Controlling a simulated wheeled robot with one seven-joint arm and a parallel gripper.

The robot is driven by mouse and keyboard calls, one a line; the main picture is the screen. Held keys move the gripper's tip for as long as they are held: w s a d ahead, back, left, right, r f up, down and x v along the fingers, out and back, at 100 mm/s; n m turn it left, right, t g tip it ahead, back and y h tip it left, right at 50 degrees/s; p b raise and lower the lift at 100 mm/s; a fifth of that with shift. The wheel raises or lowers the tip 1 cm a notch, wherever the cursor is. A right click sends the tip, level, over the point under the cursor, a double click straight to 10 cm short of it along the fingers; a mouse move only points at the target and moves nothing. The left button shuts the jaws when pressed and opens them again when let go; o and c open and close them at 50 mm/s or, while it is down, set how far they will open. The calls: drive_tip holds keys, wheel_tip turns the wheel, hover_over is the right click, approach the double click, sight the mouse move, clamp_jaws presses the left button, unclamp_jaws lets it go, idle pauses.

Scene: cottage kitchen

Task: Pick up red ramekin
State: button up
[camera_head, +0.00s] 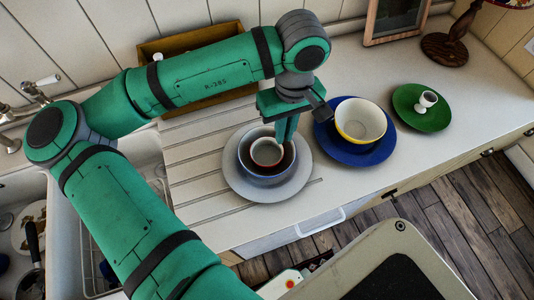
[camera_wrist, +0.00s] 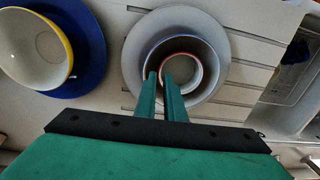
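The red ramekin (camera_head: 266,153) is a small cup with a pale inside and a reddish rim. It sits inside a larger grey-blue bowl (camera_head: 244,164) on a grey plate (camera_head: 236,187). The ramekin (camera_wrist: 184,76) also shows in the wrist view, beyond my fingertips. My gripper (camera_head: 284,140) points down into the bowl at the ramekin's back right edge. In the wrist view my gripper (camera_wrist: 160,75) has a narrow gap between its fingers, which appear on either side of the ramekin's near rim. Whether they touch it cannot be told.
A yellow-rimmed white bowl (camera_head: 360,122) stands on a blue plate (camera_head: 375,153) just right. A green plate (camera_head: 407,96) with a small white egg cup (camera_head: 427,101) is further right. A wooden tray (camera_head: 177,46) lies behind; a sink (camera_head: 73,237) is at left.

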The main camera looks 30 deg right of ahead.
sight(281, 146)
drive_tip(key=f, duration=0.5)
drive_tip(key=shift+w+a, duration=0.1)
drive_tip(key=shift+a, duration=0.1)
clamp_jaws()
drive_tip(key=shift+d, duration=0.1)
drive_tip(key=shift+r, duration=0.1)
idle(1.3)
